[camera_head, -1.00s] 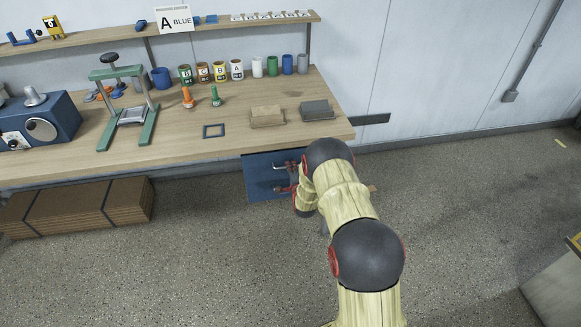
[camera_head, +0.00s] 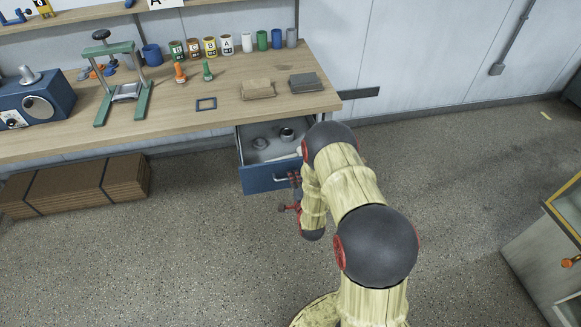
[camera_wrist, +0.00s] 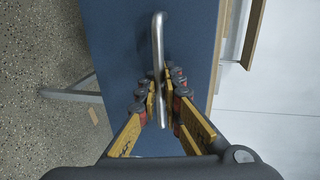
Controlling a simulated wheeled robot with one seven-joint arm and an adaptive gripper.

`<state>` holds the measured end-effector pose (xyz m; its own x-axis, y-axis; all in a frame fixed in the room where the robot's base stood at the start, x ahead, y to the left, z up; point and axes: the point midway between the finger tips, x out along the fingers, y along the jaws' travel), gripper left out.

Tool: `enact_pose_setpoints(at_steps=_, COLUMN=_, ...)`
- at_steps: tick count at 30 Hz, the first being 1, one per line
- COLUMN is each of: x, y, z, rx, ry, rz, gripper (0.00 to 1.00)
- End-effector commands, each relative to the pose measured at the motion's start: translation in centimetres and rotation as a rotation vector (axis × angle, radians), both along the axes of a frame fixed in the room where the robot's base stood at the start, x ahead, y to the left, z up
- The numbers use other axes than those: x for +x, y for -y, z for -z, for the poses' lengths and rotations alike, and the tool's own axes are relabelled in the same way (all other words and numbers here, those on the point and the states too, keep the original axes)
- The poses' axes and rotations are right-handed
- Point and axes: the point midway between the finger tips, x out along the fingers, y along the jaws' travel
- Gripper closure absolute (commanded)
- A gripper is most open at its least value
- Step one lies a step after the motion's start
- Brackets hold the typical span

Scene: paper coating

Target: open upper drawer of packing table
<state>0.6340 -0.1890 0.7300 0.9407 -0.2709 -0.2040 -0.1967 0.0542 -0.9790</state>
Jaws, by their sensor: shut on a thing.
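The packing table (camera_head: 200,113) has a light wooden top. Its upper drawer (camera_head: 256,180), with a blue front, is pulled out and shows a grey inside with a few small items in it. My gripper (camera_head: 293,193) is at the right part of the drawer front, partly hidden by my arm. In the wrist view, the metal bar handle (camera_wrist: 158,50) stands on the blue drawer front (camera_wrist: 118,40). The fingers of my gripper (camera_wrist: 160,90) are shut around the bar, one on each side.
Flat brown cardboard (camera_head: 75,186) is stacked on the floor under the table at left. Cans, a green press (camera_head: 122,85) and paper stacks (camera_head: 257,90) stand on top. A grey cabinet (camera_head: 545,245) is at right. The floor between is clear.

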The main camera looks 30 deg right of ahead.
Motion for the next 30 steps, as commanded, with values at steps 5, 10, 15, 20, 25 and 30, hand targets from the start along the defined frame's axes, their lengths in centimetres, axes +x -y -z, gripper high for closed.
enact_pose_setpoints(at_steps=5, x=-1.7, y=-0.4, z=0.1, rx=0.001, ry=-0.004, rz=0.001, gripper=1.00)
enact_pose_setpoints(at_steps=10, x=-2.2, y=-0.6, z=0.2, rx=0.001, ry=-0.004, rz=0.001, gripper=1.00)
enact_pose_setpoints(at_steps=15, x=-2.2, y=-0.6, z=0.2, rx=0.001, ry=-0.005, rz=0.001, gripper=1.00)
enact_pose_setpoints(at_steps=20, x=-2.2, y=-0.6, z=0.2, rx=0.001, ry=-0.005, rz=0.001, gripper=1.00)
enact_pose_setpoints(at_steps=25, x=-2.2, y=-0.6, z=0.2, rx=0.001, ry=-0.003, rz=0.000, gripper=0.86)
enact_pose_setpoints(at_steps=30, x=-2.1, y=-0.6, z=0.1, rx=0.001, ry=-0.002, rz=0.000, gripper=0.86)
